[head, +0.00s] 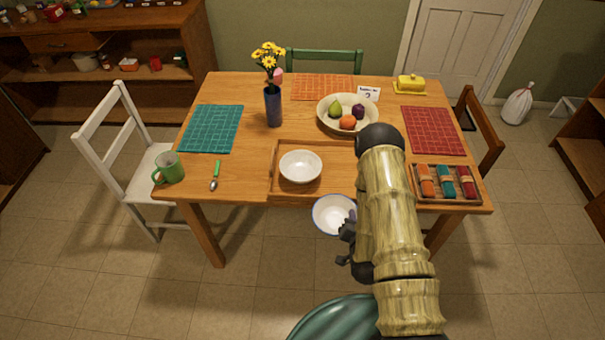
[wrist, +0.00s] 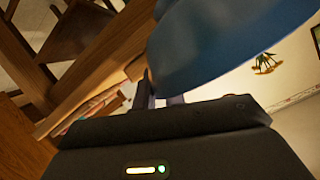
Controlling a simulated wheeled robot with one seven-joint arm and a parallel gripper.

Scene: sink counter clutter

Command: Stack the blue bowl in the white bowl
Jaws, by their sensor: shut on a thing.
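The white bowl (head: 300,167) stands upright on the wooden tray in the head view. The blue bowl (head: 332,214) shows a pale inside and a thin blue rim there; its blue outer wall (wrist: 225,40) fills the upper part of the wrist view. My gripper (head: 349,226) is shut on the right side of the blue bowl and holds it in front of the table's front edge, to the lower right of the white bowl. The two bowls are apart. My arm hides part of the gripper, and the fingertips are mostly hidden in the wrist view.
The wooden tray (head: 274,183) has raised edges. A blue vase (head: 273,106) with yellow flowers and a fruit bowl (head: 325,116) stand behind it. A spoon (head: 215,176) and green mug (head: 169,168) lie left; a napkin box (head: 447,199) sits right.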

